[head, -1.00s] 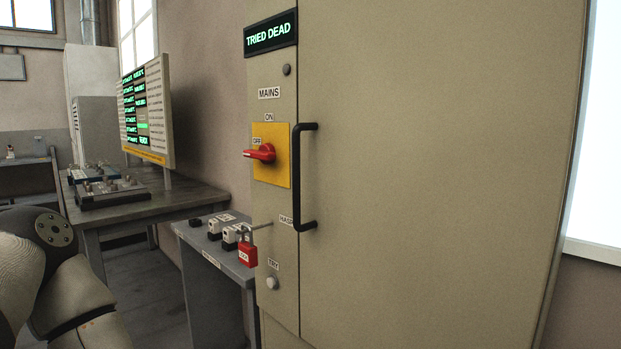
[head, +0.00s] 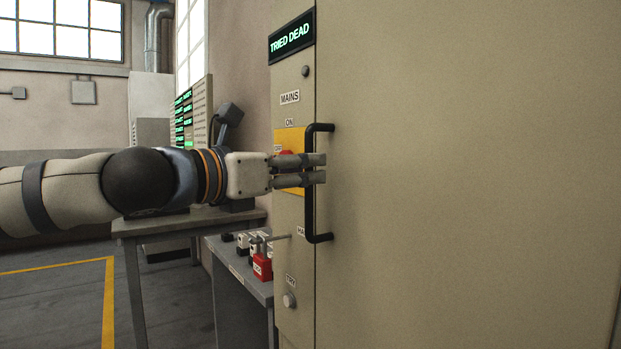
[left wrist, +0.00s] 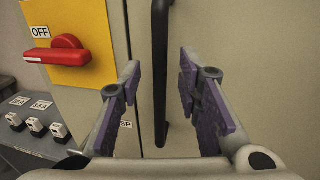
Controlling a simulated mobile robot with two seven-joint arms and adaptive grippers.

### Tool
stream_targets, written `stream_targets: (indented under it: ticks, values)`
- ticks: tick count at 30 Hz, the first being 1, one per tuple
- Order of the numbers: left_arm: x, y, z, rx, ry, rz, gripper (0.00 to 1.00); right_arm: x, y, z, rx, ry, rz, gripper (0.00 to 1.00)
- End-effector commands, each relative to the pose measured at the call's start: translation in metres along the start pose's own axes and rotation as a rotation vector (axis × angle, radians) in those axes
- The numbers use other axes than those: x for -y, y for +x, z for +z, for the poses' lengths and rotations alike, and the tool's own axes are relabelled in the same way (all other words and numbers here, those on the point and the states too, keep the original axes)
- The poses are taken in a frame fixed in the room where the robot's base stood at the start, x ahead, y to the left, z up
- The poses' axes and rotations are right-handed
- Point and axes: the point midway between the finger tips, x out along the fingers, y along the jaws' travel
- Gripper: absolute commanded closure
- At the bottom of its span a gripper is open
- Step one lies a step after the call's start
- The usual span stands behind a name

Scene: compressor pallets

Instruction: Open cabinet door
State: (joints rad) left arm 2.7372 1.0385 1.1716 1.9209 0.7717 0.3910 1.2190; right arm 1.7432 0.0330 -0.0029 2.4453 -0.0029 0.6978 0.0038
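The tan cabinet door (head: 470,180) is shut and fills the right of the head view. Its black vertical bar handle (head: 311,215) is on the door's left side. My left gripper (head: 322,169) is at the handle's height and overlaps its upper middle in the head view. In the left wrist view its fingers (left wrist: 160,68) are spread wide and empty. The handle (left wrist: 160,85) shows in the gap between them, seemingly just ahead; I see no contact. My right gripper is not in view.
A red rotary switch (left wrist: 57,50) on a yellow plate, marked OFF, is left of the handle. A rod sticks out below it. A display board (head: 192,115) stands behind my left arm.

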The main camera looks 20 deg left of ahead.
Motion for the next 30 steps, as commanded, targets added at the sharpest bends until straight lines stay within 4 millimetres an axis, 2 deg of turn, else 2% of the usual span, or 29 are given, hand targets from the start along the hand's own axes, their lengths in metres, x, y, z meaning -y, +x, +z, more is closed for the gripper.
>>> stream_targets:
  ticks: [4,13,17,18,30]
  values:
    - [0.000,0.018,0.001,0.001,0.002,0.000,0.69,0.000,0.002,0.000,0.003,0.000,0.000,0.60]
    - [0.000,0.022,0.002,0.001,0.002,0.000,0.69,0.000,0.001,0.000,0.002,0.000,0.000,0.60]
    - [0.000,0.021,0.002,0.001,0.003,0.000,0.98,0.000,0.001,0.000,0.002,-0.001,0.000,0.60]
    - [0.000,0.021,0.001,0.001,0.003,0.000,1.00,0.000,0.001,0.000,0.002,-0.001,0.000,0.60]
    - [0.001,0.026,0.001,0.000,0.003,-0.017,1.00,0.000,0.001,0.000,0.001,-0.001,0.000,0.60]
